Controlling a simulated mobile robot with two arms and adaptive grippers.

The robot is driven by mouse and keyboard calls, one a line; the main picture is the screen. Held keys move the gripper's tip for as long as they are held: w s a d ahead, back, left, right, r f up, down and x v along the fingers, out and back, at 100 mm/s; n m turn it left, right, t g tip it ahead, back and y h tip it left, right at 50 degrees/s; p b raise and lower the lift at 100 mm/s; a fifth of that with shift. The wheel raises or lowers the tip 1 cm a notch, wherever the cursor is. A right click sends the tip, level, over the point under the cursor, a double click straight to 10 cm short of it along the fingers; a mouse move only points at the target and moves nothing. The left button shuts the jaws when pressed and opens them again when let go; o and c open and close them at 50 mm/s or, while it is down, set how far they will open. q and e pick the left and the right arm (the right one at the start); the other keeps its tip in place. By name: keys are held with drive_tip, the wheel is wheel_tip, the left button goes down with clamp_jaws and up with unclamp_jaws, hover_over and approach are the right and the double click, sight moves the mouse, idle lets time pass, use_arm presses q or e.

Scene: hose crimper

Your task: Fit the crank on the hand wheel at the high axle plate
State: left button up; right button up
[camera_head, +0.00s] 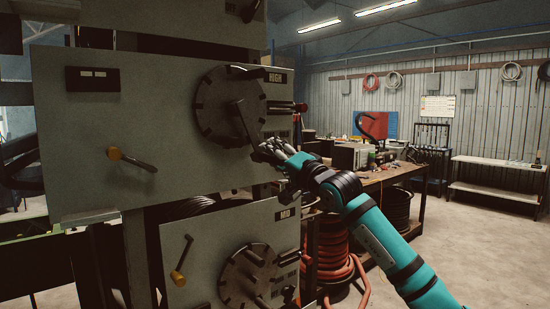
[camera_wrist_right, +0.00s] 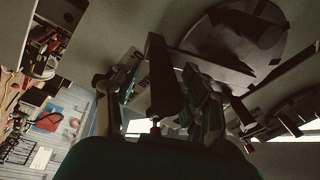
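The high axle plate (camera_head: 172,160), a grey panel labelled HIGH, carries the round dark hand wheel (camera_head: 212,108), also in the right wrist view (camera_wrist_right: 222,40). A dark crank bar (camera_head: 245,122) stands in front of the wheel, tilted, its lower end at my right gripper (camera_head: 270,149). In the right wrist view the crank (camera_wrist_right: 166,80) lies between the fingers of my right gripper (camera_wrist_right: 162,82), which look closed around it. I cannot tell whether its far end touches the wheel. The fingertips are partly hidden in the head view. My left gripper is not in view.
Below is the MID plate (camera_head: 200,235) with its own wheel (camera_head: 240,280). To the right stand a workbench (camera_head: 385,178) and orange coiled hose (camera_head: 333,250). Open floor lies further right.

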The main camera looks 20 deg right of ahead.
drive_tip(key=shift+f, duration=0.2)
drive_tip(key=shift+s+d+f, duration=0.1)
drive_tip(key=shift+s+d, duration=0.1)
drive_tip(key=shift+s, duration=0.2)
drive_tip(key=v, duration=1.1)
